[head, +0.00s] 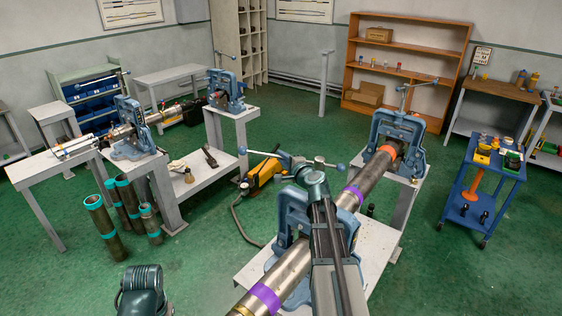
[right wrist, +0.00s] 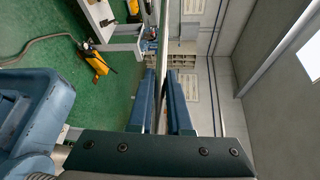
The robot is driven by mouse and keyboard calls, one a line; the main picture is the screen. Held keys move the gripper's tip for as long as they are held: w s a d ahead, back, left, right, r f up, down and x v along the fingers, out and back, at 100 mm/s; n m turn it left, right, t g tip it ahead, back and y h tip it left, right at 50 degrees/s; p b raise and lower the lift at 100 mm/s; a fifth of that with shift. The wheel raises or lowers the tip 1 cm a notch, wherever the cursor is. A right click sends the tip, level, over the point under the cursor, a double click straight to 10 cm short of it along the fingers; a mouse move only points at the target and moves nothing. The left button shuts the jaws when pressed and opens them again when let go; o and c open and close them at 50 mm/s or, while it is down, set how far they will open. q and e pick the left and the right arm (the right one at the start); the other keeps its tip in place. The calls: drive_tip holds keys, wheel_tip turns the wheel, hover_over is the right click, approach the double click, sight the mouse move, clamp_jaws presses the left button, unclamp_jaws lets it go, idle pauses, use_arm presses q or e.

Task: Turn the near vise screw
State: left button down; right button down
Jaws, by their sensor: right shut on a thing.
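The near vise (head: 292,222) is a blue yoke on a pale bench, with a long steel pipe (head: 270,290) banded in purple running through it. Its screw handle (head: 328,165) is a thin metal bar with blue ball ends above the yoke. My right gripper (head: 290,163) is shut on this bar, left of the ball on the right. In the right wrist view the two dark fingers (right wrist: 163,100) stand either side of a shiny bar (right wrist: 163,45). My right arm covers part of the yoke and the screw. My left gripper is not visible.
A second blue vise (head: 394,135) holds the pipe's far end. More vises stand on benches at the left, with several upright pipes (head: 103,228) on the floor. A yellow tool (head: 262,172) with a hose lies behind the near bench. A blue cart (head: 485,190) stands right.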

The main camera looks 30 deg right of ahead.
drive_tip(key=shift+w+d, duration=0.1)
drive_tip(key=shift+d, duration=0.05)
drive_tip(key=c, duration=0.8)
unclamp_jaws()
drive_tip(key=shift+c, duration=0.2)
drive_tip(key=s+a+r+p, duration=0.1)
drive_tip(key=s+r+p, duration=0.1)
drive_tip(key=s, duration=1.1)
drive_tip(key=shift+s, duration=0.3)
